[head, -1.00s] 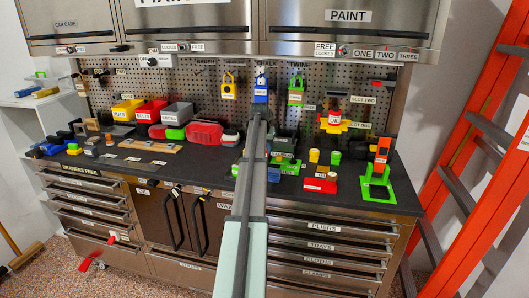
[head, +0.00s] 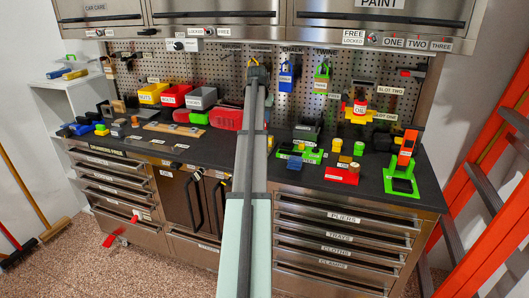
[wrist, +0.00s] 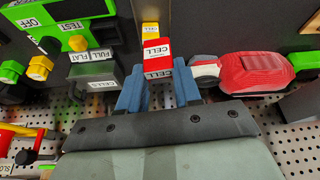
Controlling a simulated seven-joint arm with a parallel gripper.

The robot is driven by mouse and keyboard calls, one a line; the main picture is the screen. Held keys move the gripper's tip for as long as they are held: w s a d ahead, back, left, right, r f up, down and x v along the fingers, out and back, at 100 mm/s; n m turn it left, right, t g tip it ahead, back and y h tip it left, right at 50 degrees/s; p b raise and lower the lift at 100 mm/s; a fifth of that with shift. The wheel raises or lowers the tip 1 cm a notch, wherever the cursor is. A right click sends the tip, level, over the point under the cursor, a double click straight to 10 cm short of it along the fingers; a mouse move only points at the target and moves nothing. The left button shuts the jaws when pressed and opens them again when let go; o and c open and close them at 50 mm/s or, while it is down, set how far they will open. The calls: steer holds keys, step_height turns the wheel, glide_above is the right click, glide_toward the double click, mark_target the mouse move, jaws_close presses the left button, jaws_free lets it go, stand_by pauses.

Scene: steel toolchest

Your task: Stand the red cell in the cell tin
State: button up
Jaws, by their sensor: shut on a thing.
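The red cell (wrist: 156,66), a small block with white CELL labels, sits between the blue fingers of my gripper (wrist: 157,92) in the wrist view. My gripper is shut on it. A yellow piece (wrist: 150,29) shows just beyond it; I cannot tell whether they touch. The cell tin (wrist: 95,76), a grey box labelled CELLS, is left of my gripper in the wrist view, apart from the red cell. In the head view a dark grey box (head: 306,131), seemingly the tin, stands right of my arm. There my arm hides the fingers and red cell.
A green tester (wrist: 68,30) is beside the tin. A red torch (wrist: 255,72) lies right of my gripper in the wrist view. A pegboard (wrist: 200,120) backs the bench. A red block (head: 342,175) and green stand (head: 402,182) are farther right on the bench.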

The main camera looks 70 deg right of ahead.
steer(key=shift+m+g, duration=0.3)
steer(key=shift+m, duration=0.5)
steer(key=shift+s+a+f, duration=0.1)
steer(key=shift+a+f, duration=0.15)
steer(key=shift+f, duration=1.45)
steer(key=shift+s+a+f, duration=0.1)
steer(key=shift+a+f, duration=0.2)
steer(key=shift+f, duration=1.45)
steer(key=shift+s+a+f, duration=0.1)
steer(key=shift+a+f, duration=0.15)
steer(key=shift+f, duration=1.45)
steer(key=shift+f, duration=0.1)
steer(key=o, duration=1.1)
steer(key=shift+c, duration=0.2)
steer(key=v, duration=1.2)
